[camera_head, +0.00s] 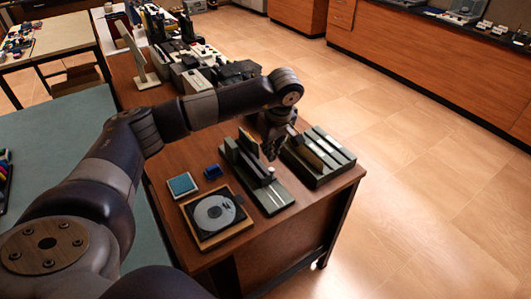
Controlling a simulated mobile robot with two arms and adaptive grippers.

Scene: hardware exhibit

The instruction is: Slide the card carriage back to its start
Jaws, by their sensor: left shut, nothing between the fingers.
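A dark green device with a long narrow base (270,198) stands near the front right of the wooden table. An upright yellowish card (247,141) shows at its far end, and a small pale knob (271,170) shows near its middle. I cannot tell exactly which part is the card carriage. My left gripper (270,156) points down over the device, shut and empty, with its fingertips close to the knob. I cannot tell whether they touch it. The gripper and wrist hide part of the device's far end. My right gripper is not in view.
A second green device with pale slots (318,157) stands close on the right. A disc in a wooden tray (205,238), a light blue square pad (182,185) and a small blue block (213,171) lie to the left. More equipment (212,72) crowds the table's far part.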

